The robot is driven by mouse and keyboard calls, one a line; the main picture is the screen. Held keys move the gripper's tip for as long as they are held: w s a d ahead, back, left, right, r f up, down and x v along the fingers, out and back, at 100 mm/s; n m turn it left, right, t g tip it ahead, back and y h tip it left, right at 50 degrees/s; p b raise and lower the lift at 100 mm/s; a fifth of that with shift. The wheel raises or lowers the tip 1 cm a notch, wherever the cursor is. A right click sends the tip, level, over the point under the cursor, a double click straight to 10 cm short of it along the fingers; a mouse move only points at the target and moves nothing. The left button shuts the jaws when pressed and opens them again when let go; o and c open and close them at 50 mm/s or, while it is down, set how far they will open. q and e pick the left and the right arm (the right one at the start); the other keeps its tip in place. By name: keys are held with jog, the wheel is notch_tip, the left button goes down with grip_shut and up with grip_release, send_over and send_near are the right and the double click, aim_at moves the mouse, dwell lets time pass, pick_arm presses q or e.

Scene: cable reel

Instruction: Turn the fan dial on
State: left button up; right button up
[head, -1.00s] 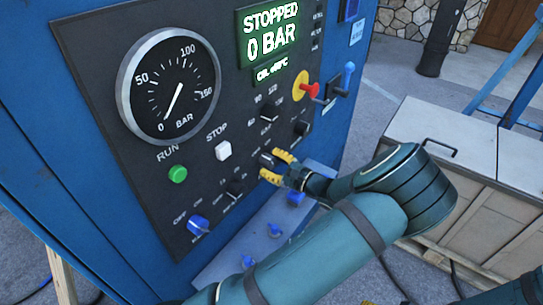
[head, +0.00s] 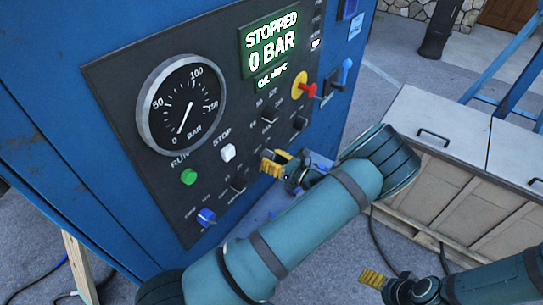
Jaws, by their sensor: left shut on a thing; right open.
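My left gripper (head: 273,163), with yellow fingertips, is at the control panel (head: 150,170) of the blue cabinet. It is shut on a small dial, which the fingers hide. The lettering around that dial is too small or covered, so I cannot read whether it says fan. Other black dials show nearby: one to the lower left (head: 238,185), one above (head: 270,114) and one to the upper right (head: 299,122). My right gripper (head: 372,278) is open and empty at the lower right, away from the panel.
The panel also has a gauge (head: 182,104) at 0 bar, a green display (head: 270,42) reading STOPPED, a green run button (head: 188,177), a white stop button (head: 228,152), a red-yellow switch (head: 303,89) and a blue knob (head: 206,217). A beige cabinet (head: 450,170) stands right.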

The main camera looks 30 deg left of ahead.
pick_arm(q)
jog(key=shift+s+f+m, duration=0.15)
jog(key=shift+f+m, duration=0.05)
jog(key=shift+m, duration=0.1)
jog(key=o, duration=1.2)
jog(key=shift+d+r, duration=0.1)
jog(key=shift+d, duration=0.05)
jog(key=d, duration=1.1)
jog(key=shift+s+d, duration=0.35)
jog(key=shift+s, duration=0.05)
jog(key=shift+d, duration=0.15)
